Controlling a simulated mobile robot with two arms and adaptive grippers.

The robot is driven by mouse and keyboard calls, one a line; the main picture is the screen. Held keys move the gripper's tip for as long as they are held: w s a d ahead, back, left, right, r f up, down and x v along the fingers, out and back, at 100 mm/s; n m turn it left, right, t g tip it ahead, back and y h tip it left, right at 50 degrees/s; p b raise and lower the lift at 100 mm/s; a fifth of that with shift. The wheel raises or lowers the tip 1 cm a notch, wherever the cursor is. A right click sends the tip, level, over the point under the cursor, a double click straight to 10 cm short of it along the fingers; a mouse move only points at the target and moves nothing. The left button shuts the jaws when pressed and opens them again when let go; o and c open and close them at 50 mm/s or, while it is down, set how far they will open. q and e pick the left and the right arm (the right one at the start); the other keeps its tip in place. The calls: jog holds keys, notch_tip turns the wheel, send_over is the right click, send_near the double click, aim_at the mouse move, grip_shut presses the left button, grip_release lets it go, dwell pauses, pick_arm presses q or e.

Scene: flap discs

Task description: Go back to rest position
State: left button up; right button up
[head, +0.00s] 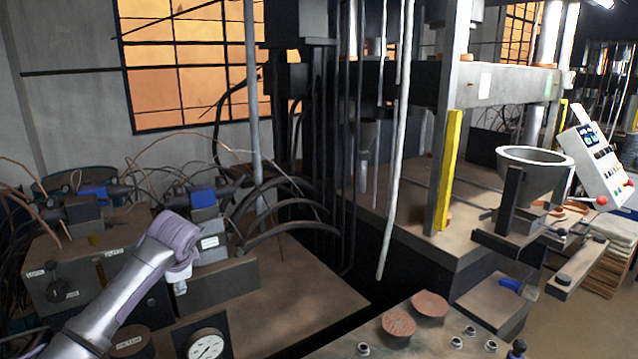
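My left arm comes in from the lower left, in front of the hydraulic unit. Its wrist end is bent downward, and the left gripper (181,284) shows only as a small pale part below it. Its fingers cannot be made out, so I cannot tell whether it is open or shut. My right gripper is not in view. Two reddish-brown flap discs, one nearer (398,323) and one farther (430,304), lie on the bench top (390,345), well to the right of the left gripper and apart from it.
Several small metal rings (470,331) lie on the bench near the discs. A pressure gauge (206,345) and hydraulic unit (225,283) with hoses stand at left. A large press (445,85) stands behind, with a bowl-shaped vessel (535,172) and control panel (600,165) at right.

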pick_arm(q)
jog(key=s+d+f+n+g+h, duration=0.1)
jog(key=s+d+f+h, duration=0.1)
jog(key=s+d+f, duration=0.65)
jog(key=s+d+f+n+h, duration=0.15)
jog(key=s+d+f, duration=0.45)
jog(key=s+f, duration=0.6)
jog(key=s+a+n, duration=0.3)
jog(key=s+n, duration=0.4)
jog(key=s, duration=1.7)
notch_tip(320, 180, down, 30)
jog(key=s+f+g+b, duration=0.1)
jog(key=s+g+b, duration=0.1)
jog(key=b, duration=0.1)
jog(key=s+a+f+g+b, duration=0.1)
jog(key=s+a+f, duration=0.1)
jog(key=s+f, duration=1.3)
jog(key=shift+s+a+f+m, duration=0.3)
jog(key=shift+s+m, duration=0.05)
jog(key=shift+s, duration=0.2)
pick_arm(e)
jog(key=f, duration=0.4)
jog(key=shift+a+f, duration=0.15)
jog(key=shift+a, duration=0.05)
